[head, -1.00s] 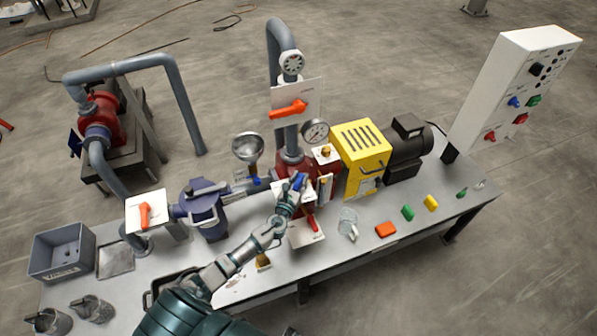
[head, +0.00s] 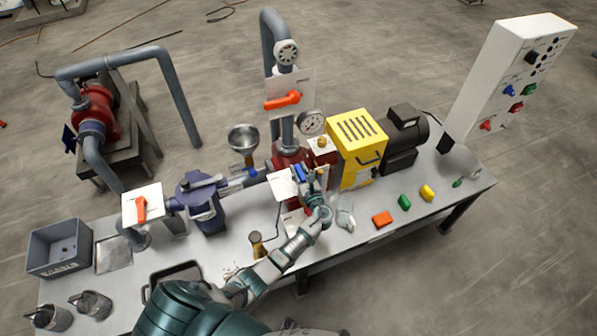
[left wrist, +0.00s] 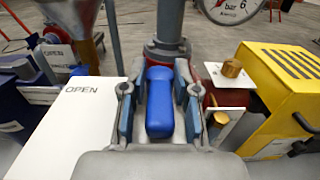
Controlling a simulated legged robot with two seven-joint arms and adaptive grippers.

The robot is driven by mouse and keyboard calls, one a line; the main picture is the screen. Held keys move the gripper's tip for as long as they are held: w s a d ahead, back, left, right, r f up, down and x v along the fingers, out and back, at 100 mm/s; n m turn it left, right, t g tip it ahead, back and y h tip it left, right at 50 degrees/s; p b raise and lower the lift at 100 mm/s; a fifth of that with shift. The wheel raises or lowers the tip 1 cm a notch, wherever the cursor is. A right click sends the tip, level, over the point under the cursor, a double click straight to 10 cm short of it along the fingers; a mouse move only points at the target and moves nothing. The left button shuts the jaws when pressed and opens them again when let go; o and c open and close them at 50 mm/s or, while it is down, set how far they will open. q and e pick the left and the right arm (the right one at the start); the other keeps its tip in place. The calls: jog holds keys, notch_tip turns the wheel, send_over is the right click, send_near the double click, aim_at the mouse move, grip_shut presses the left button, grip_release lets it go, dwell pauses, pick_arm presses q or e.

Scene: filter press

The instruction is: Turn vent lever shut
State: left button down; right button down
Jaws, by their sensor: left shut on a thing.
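The vent lever has a blue handle (left wrist: 160,103), and it lies between the fingers of my left gripper (left wrist: 160,95) in the left wrist view. The gripper is shut on this handle. A white plate marked OPEN (left wrist: 75,125) lies just left of it. In the head view my left gripper (head: 309,178) is at the middle of the bench, in front of the red pump body (head: 287,160). A bit of the blue handle (head: 299,173) shows there beside the white plate (head: 281,185). My fingers hide much of the lever. My right gripper is not in view.
A yellow housing (head: 355,150) and a black motor (head: 405,140) stand close right of the gripper. A funnel (head: 243,139) and blue strainer (head: 200,205) are to the left. A pressure gauge (head: 311,122) and an orange lever (head: 283,100) are behind. Coloured blocks lie along the front right.

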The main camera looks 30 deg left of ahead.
pick_arm(q)
jog(key=shift+w+r, duration=0.1)
dwell(0.4)
jog(key=c, duration=1)
grip_release()
jog(key=v, duration=1.2)
jog(key=shift+d, duration=0.2)
jog(key=shift+w, duration=0.15)
